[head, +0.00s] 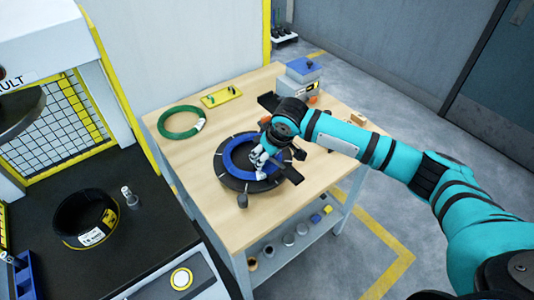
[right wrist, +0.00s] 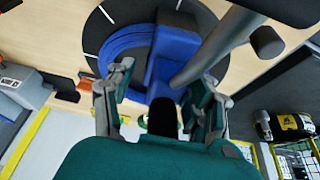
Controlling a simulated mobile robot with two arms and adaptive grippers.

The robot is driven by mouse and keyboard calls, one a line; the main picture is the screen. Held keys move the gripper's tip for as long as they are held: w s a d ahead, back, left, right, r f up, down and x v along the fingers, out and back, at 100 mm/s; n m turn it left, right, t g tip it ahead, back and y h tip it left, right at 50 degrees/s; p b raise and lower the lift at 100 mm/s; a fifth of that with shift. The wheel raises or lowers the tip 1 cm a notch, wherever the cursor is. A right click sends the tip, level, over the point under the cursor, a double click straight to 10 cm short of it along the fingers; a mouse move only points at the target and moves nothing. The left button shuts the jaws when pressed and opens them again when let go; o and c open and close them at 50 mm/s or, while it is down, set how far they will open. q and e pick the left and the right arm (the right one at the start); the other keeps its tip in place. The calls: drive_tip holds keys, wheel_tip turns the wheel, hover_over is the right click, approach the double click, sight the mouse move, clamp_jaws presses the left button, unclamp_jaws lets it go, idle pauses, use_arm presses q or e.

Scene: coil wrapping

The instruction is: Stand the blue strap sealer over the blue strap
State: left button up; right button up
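A blue coil (head: 233,162) lies flat on a round black plate (head: 226,177) on the wooden table; it also shows in the right wrist view (right wrist: 118,44). A blue block-like body (right wrist: 172,50), which looks like the strap sealer, stands at the coil's band in the right wrist view. A dark rounded part (right wrist: 163,117) sits below it, between the fingers of my right gripper (right wrist: 160,105). These fingers are apart, with gaps beside that part. In the head view my right gripper (head: 259,158) is over the coil's right side and hides part of it. A separate blue strap cannot be made out.
A green coil (head: 181,122) and a yellow tray (head: 222,96) lie at the table's back left. A blue-topped box (head: 304,69) stands at the back right. A grey knob (head: 242,201) is at the plate's front edge. A black coil (head: 86,218) lies on the left counter.

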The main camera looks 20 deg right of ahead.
drive_tip(key=shift+o, duration=0.8)
drive_tip(key=shift+r, duration=0.1)
drive_tip(key=shift+r, duration=0.2)
drive_tip(key=b+v, duration=0.2)
drive_tip(key=v, duration=1)
drive_tip(key=shift+r, duration=0.35)
